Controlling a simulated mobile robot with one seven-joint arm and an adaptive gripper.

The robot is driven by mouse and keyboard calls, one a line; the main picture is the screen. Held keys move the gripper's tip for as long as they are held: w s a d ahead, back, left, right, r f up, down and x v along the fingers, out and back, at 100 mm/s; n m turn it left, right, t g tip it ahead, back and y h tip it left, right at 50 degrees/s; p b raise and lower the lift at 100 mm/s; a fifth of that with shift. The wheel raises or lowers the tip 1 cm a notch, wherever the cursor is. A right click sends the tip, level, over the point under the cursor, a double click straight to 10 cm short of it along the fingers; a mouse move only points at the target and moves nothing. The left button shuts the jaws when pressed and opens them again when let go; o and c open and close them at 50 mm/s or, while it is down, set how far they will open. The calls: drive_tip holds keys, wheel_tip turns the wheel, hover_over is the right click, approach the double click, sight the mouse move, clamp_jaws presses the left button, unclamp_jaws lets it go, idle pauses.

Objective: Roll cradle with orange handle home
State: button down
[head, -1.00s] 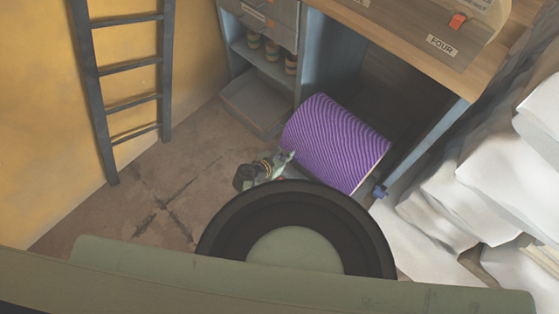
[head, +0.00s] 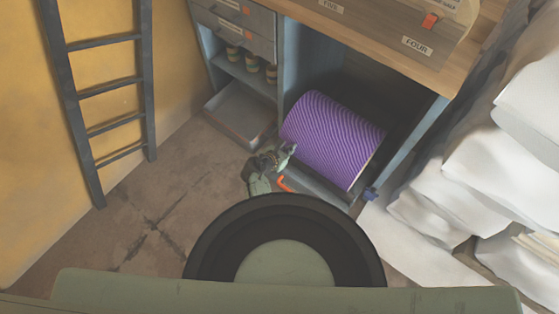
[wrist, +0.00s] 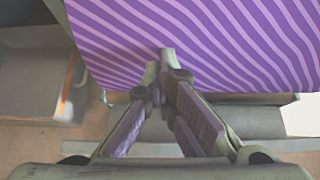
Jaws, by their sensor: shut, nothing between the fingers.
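A purple striped roll (head: 333,138) lies low in the desk's open bay, tilted in the picture. It also fills the top of the wrist view (wrist: 200,35). A thin orange handle (head: 285,184) sticks out low at its front left, beside my gripper. My gripper (head: 290,148) is shut and empty, its fingertips at the roll's lower left side. In the wrist view its fingers (wrist: 161,72) meet in front of the striped face; whether they touch it I cannot tell. An orange strip (wrist: 68,85) shows at left there. The cradle under the roll is mostly hidden.
A grey open tray (head: 222,130) stands left of the bay, below shelves. White stacks (head: 440,185) crowd the right, a dark ladder (head: 106,95) the left wall. Floor (head: 150,215) at left is clear.

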drive_tip(key=w+d+b, duration=0.6)
drive_tip(key=w+d, duration=0.6)
drive_tip(key=w, duration=0.4)
drive_tip(key=shift+w, duration=0.4)
drive_tip(key=shift+r, duration=0.15)
